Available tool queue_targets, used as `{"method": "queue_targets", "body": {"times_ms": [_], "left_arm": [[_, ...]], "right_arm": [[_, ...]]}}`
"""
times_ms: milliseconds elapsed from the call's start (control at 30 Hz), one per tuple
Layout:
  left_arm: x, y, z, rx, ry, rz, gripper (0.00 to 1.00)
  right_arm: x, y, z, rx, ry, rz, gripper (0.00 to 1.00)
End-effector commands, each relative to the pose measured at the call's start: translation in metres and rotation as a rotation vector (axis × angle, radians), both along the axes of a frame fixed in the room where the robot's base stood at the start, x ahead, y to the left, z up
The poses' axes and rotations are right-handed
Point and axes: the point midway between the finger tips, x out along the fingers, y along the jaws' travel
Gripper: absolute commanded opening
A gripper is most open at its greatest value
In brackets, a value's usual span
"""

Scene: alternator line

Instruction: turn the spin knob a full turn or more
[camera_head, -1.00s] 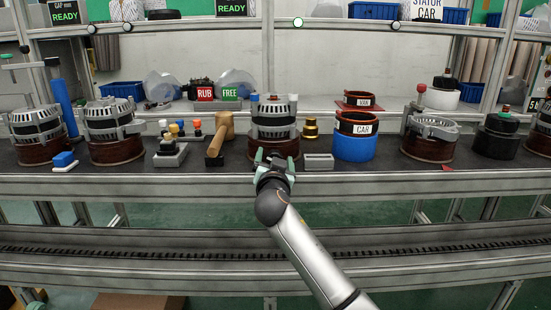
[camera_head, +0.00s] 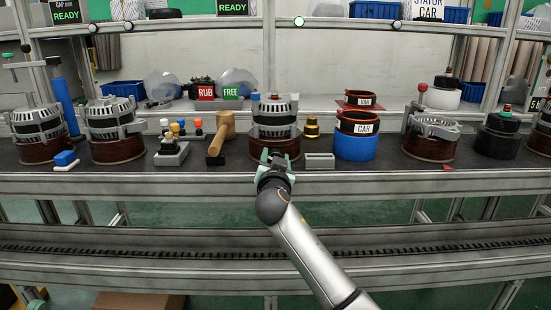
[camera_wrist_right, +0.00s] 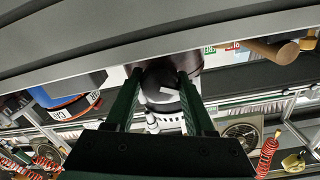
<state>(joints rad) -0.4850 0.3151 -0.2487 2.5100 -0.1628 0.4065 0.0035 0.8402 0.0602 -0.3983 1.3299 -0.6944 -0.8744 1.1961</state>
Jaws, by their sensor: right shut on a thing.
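The spin knob (camera_wrist_right: 163,92) is a dark round knob with a pale pointer mark. In the right wrist view it sits between the two green fingers of my right gripper (camera_wrist_right: 160,78), which is shut on it. In the head view my right gripper (camera_head: 274,160) is at the front of the brown base (camera_head: 290,147) under the middle alternator (camera_head: 275,118) and hides the knob. My left gripper is not in view.
A wooden mallet (camera_head: 222,133) stands left of the middle alternator. A small grey tray (camera_head: 320,161) is close on the right of my gripper, with a blue-based CAR stator (camera_head: 355,147) beyond. The bench front edge (camera_head: 150,181) runs just below the gripper.

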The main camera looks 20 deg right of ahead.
Motion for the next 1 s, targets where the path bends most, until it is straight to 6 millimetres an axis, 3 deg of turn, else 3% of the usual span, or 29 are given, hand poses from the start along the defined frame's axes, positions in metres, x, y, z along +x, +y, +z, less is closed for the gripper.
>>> {"method": "queue_targets", "body": {"times_ms": [367,1000], "left_arm": [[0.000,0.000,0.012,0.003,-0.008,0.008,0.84],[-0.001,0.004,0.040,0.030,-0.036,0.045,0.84]], "right_arm": [[0.000,-0.001,0.001,-0.132,0.040,-0.003,0.00],[0.000,0.000,0.001,-0.597,0.175,-0.003,0.00]]}}
